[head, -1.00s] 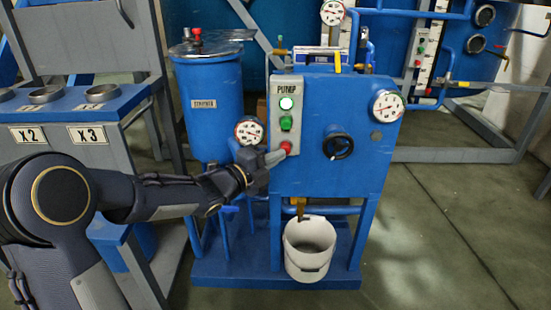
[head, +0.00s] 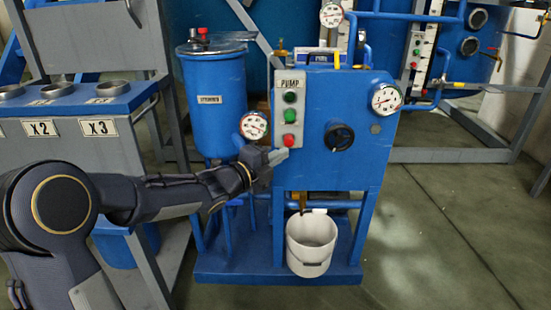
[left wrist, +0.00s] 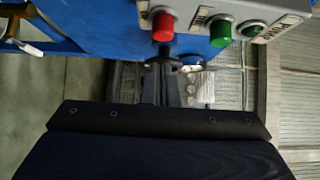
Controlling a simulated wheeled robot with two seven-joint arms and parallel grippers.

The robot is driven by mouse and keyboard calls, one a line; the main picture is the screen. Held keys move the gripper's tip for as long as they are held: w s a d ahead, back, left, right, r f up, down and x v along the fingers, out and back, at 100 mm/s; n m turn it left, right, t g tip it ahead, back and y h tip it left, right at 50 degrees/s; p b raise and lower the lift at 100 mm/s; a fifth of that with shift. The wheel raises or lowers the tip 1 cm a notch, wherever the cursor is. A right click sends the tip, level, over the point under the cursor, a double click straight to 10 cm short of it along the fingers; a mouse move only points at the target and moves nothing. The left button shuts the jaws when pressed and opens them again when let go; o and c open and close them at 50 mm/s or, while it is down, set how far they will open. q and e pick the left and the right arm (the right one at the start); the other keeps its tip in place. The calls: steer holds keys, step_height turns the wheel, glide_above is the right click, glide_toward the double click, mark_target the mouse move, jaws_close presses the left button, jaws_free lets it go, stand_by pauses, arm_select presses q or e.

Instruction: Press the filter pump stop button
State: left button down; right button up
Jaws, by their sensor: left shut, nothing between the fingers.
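The pump panel (head: 291,100), a grey plate labelled PUMP, is on the front of the blue pump unit. It carries a dark green lamp (head: 289,97) at the top, a green button (head: 289,115) in the middle and the red stop button (head: 289,140) at the bottom. My left gripper (head: 279,156) is shut and empty, its tip just below the red button with a small gap. In the left wrist view the red button (left wrist: 163,26) stands out clear, beside the green button (left wrist: 220,33).
A round gauge (head: 254,126) is close above my left wrist. A black handwheel (head: 339,137) and another gauge (head: 386,98) are to the right. A white bucket (head: 311,245) stands below. The floor at the right is free.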

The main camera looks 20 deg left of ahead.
arm_select(q)
steer(key=p+v, duration=0.2)
steer(key=v, duration=0.7)
steer(key=shift+s+a, duration=0.2)
steer(key=shift+s, duration=0.05)
steer(key=s+a+f+n+g+y, duration=0.1)
steer(key=s+a+n+g+y, duration=0.15)
steer(key=s+n+y, duration=0.5)
steer(key=s+a+f+n+g+y, duration=0.15)
steer(key=s+a+n, duration=0.25)
steer(key=n, duration=0.6)
steer(key=s+d+f+n+g+h, duration=0.25)
steer(key=s+d+n, duration=0.2)
steer(key=s, duration=0.45)
steer(key=s+d+f+n+g+h, duration=0.2)
steer(key=s+d+f+n+g, duration=0.25)
steer(key=s, duration=0.45)
step_height(320, 180, up, 36)
steer(key=w+t+p, duration=0.1)
steer(key=p, duration=3.4)
steer(key=shift+m+y+p, duration=0.35)
